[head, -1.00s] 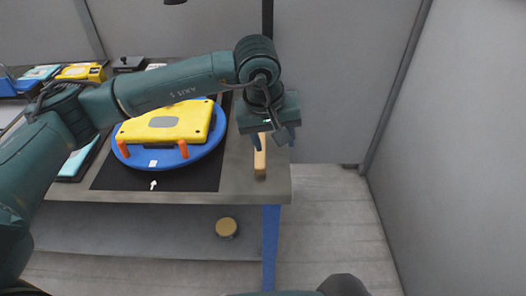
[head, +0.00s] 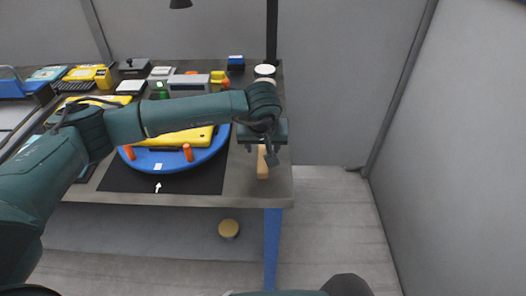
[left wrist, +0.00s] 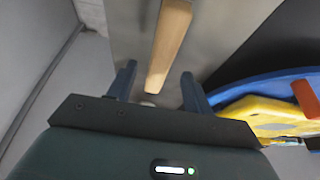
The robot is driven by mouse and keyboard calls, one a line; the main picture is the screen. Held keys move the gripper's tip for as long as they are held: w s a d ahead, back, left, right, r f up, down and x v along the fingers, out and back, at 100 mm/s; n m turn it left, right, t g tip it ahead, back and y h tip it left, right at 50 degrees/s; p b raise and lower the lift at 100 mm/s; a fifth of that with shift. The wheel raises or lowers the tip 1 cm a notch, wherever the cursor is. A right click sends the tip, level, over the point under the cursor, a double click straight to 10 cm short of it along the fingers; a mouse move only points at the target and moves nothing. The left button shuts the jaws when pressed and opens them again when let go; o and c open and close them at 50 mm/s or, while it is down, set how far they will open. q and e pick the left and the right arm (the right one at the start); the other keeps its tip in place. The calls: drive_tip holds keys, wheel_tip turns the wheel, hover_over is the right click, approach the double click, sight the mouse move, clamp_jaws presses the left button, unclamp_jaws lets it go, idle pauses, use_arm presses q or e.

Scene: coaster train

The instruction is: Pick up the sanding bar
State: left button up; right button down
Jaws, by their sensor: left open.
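The sanding bar (head: 262,164) is a light wooden bar near the right front corner of the workbench. In the left wrist view the bar (left wrist: 168,42) points in between the two fingers, with grey bench top around it. My left gripper (left wrist: 158,88) is open, with one finger on each side of the bar's near end and a gap on both sides. In the head view my left gripper (head: 263,146) is over the bar's far part and hides some of it. I cannot tell how high the fingertips are above the bench. My right gripper is not in view.
A blue round turntable (head: 135,160) with a yellow panel (head: 201,137) and orange clamps lies left of the bar on a black mat (head: 207,181). Several boxes and tools stand at the back. The bench's right edge is close to the bar.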

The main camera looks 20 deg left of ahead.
sight(262, 152)
use_arm(q)
drive_tip(key=shift+x, duration=1.2)
clamp_jaws()
wheel_tip(262, 152, up, 10)
drive_tip(key=b, duration=0.1)
drive_tip(key=shift+b, duration=0.3)
drive_tip(key=c, duration=0.6)
unclamp_jaws()
drive_tip(key=c, duration=0.4)
drive_tip(key=shift+o, duration=0.2)
drive_tip(key=shift+a, duration=0.1)
